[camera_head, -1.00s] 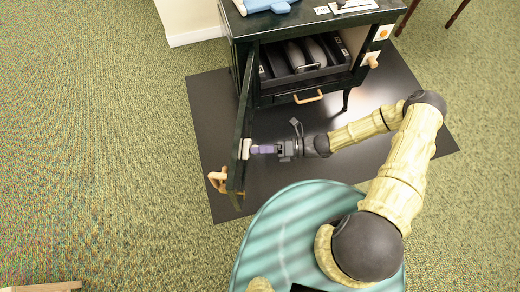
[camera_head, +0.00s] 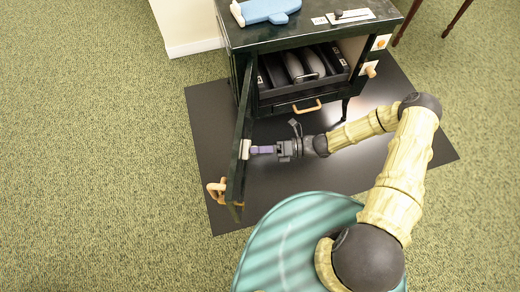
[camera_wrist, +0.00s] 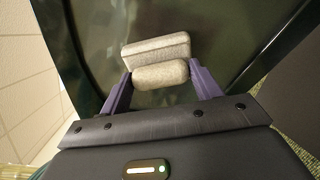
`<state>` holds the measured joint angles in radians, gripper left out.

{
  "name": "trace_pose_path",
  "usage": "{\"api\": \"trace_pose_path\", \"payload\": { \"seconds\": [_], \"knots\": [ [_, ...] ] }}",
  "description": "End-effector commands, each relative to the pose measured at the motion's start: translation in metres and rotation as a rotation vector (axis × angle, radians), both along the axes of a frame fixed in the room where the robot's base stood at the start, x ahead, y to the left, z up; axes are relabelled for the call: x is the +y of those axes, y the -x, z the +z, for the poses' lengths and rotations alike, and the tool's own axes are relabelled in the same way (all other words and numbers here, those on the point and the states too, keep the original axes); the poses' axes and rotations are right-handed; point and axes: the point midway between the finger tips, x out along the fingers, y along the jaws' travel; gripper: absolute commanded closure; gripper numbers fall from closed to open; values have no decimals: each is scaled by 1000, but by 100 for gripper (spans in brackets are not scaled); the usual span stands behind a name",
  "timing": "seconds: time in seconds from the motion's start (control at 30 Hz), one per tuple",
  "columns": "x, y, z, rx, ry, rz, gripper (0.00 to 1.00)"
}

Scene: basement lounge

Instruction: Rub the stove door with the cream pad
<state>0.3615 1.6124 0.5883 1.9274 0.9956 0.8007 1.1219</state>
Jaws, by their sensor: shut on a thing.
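The dark green stove (camera_head: 300,35) stands with its door (camera_head: 239,135) swung open toward me; the door has a wooden handle (camera_head: 215,189) near its free edge. My gripper (camera_head: 262,149) is at the inner face of the door. It is shut on the cream pad (camera_head: 246,149), which sits against that face. In the wrist view the pad (camera_wrist: 160,73) lies between the two purple fingers, with the dark door panel (camera_wrist: 215,35) behind it. Contact with the panel looks likely, but the exact gap is hard to tell.
A black floor plate (camera_head: 210,120) lies under the stove. The open stove holds dark trays and grey rounded shapes (camera_head: 303,62). A blue object (camera_head: 268,11) and a white plate with a dark tool (camera_head: 350,15) lie on top. Green carpet (camera_head: 90,150) at left is clear.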

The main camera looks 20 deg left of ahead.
Motion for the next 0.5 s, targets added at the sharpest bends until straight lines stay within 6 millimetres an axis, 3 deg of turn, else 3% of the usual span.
{"api": "trace_pose_path", "payload": {
  "seconds": [0.5],
  "knots": [
    [4, -33, 0, -2, -1, 1, 55]
  ]
}}
